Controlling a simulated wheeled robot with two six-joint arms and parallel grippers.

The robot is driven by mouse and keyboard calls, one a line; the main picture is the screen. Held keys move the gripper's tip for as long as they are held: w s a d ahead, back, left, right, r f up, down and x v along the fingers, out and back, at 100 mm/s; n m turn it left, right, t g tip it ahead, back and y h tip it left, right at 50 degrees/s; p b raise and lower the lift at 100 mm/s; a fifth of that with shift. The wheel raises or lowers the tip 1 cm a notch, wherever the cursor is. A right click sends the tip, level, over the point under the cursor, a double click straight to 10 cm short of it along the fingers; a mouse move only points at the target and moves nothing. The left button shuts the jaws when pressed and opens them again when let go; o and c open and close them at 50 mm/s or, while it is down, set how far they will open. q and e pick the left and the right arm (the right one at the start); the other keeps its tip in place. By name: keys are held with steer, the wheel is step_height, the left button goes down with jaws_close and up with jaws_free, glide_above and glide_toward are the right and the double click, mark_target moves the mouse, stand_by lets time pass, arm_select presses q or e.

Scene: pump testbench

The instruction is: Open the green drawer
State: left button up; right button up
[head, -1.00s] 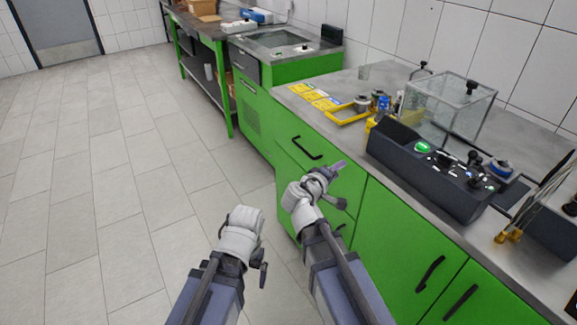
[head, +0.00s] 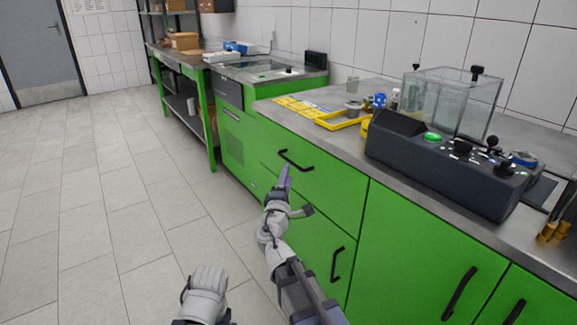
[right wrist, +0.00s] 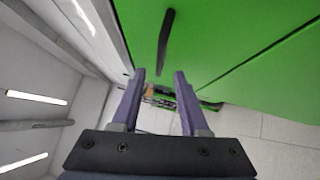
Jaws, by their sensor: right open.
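The green drawer (head: 335,185) is at the top left of the near cabinet, under the worktop, and its front looks flush with the cabinet. Its black bar handle (head: 296,160) sits on the upper left of the front. My right gripper (head: 285,170) is open and empty, with its purple fingers pointing up at the handle, just below it in the head view. In the right wrist view a black handle (right wrist: 166,40) lies ahead of the parted fingers (right wrist: 160,74), not between them. Of my left arm only the pale wrist shows, low in the head view; its fingers are not visible.
A lower front with a black handle (head: 336,265) and cabinet doors (head: 430,255) lie below and right. On the worktop stand a dark control box (head: 440,165), a clear tank (head: 455,100) and a yellow tray (head: 342,122). The tiled floor (head: 90,220) at left is clear.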

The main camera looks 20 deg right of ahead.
mark_target(291, 162)
steer(key=p+x, duration=0.1)
steer(key=x, duration=0.6)
steer(key=shift+w+d, duration=0.25)
steer(key=shift+w, duration=0.1)
jaws_close()
stand_by(1.1)
